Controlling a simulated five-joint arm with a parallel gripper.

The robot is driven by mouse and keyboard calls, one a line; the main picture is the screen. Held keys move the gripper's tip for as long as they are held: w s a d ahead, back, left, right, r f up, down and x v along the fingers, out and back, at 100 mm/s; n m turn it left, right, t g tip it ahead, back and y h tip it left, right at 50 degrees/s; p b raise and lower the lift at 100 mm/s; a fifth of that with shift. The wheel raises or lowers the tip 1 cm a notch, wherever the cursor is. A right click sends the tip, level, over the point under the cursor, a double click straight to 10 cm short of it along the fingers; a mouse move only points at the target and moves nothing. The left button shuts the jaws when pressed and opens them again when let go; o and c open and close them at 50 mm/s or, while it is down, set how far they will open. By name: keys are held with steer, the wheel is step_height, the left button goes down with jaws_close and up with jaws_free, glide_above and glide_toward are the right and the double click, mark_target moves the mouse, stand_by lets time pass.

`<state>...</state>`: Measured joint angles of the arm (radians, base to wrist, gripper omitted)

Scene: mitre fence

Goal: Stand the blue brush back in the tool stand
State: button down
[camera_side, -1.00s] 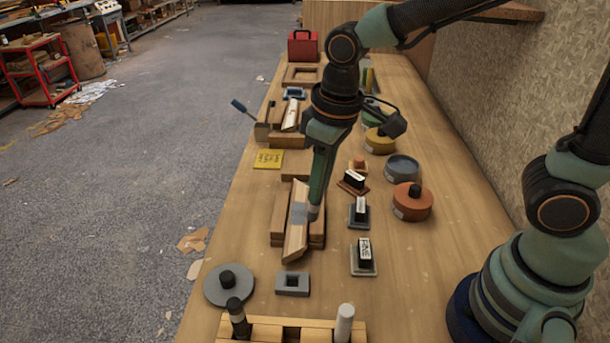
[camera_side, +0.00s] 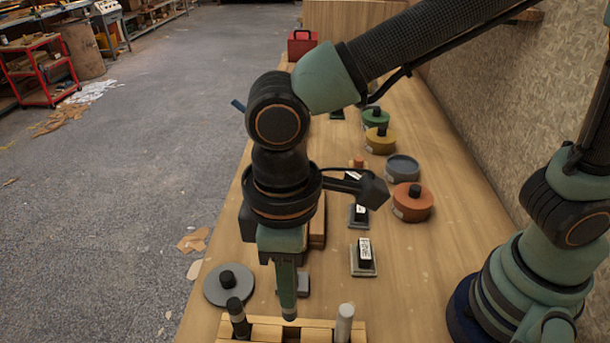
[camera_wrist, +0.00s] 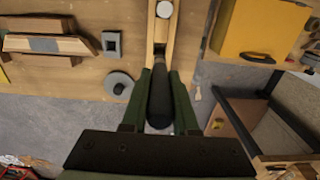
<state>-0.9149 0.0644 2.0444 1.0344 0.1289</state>
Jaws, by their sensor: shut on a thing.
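My gripper (camera_side: 289,316) points straight down over the middle of the wooden tool stand (camera_side: 265,333) in the side view. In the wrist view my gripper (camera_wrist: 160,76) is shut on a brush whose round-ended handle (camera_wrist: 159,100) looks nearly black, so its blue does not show. The brush's lower end is mostly hidden, and I cannot tell whether it is inside a slot. A dark-topped tool (camera_side: 237,312) stands in the stand's left part and a white-topped tool (camera_side: 345,318) in its right part. The white top (camera_wrist: 165,9) also shows in the wrist view.
A grey disc (camera_side: 215,291) and a grey square block (camera_wrist: 111,44) lie beside the stand. A black-topped stamp (camera_side: 363,254) and an orange round tin (camera_side: 411,207) are farther back. The bench right of the stand is clear.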

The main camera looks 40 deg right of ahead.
mark_target(291, 320)
steer(key=shift+f, duration=0.1)
steer(key=shift+f, duration=2.45)
steer(key=shift+f, duration=2.7)
stand_by(2.7)
